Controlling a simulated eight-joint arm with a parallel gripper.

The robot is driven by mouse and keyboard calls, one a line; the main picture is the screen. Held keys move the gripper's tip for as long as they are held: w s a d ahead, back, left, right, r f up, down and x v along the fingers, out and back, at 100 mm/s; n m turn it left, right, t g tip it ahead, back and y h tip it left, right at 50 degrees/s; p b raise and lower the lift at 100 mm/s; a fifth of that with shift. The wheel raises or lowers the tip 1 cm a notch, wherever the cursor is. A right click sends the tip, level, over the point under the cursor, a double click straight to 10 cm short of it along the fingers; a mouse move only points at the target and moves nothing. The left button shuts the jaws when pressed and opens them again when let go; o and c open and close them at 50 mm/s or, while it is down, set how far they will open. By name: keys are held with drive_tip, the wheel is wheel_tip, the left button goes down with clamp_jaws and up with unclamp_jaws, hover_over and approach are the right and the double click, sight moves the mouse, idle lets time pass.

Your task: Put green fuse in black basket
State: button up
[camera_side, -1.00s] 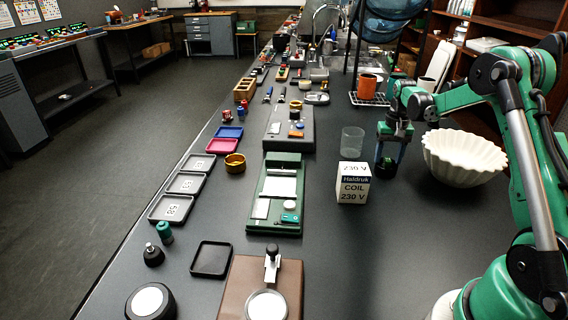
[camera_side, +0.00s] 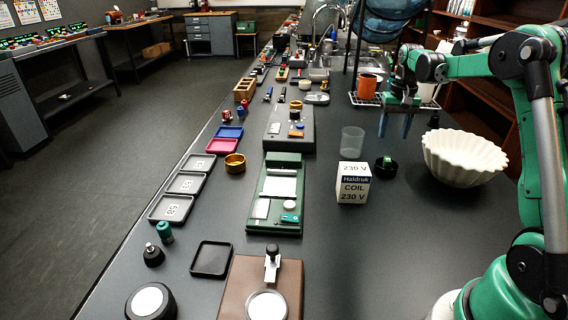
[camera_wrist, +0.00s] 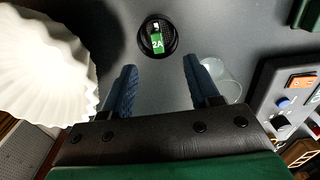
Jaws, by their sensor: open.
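The green fuse (camera_wrist: 157,42), marked 2A, lies inside the small round black basket (camera_wrist: 146,52) in the wrist view. The basket also stands on the bench in the side view (camera_side: 386,170), right of the white coil box, with a bit of green showing inside it. My gripper (camera_side: 395,137) is open and empty, above and apart from the basket. In the wrist view its two blue fingers (camera_wrist: 160,66) are spread, with nothing between them; the basket lies beyond their tips.
The white coil box (camera_side: 353,184) and a clear cup (camera_side: 352,141) stand left of the basket. A white fluted bowl (camera_side: 463,158) stands to its right. A green fixture (camera_side: 276,200) lies further left. The bench in front of the basket is clear.

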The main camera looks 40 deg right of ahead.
drive_tip(key=s+a+r+n+t+h, duration=0.1)
drive_tip(key=a+r+n+t, duration=0.15)
drive_tip(key=a, duration=0.75)
drive_tip(key=s+a+r+n+t, duration=0.2)
drive_tip(key=a+r+n, duration=0.2)
drive_tip(key=a, duration=0.6)
drive_tip(key=s+a+f+n+t+y, duration=0.1)
drive_tip(key=s+a+f+n+t, duration=0.1)
drive_tip(key=a, duration=0.4)
drive_tip(key=shift+s+a+f+t, duration=0.25)
drive_tip(key=shift+s+f+t, duration=0.15)
drive_tip(key=shift+s, duration=0.55)
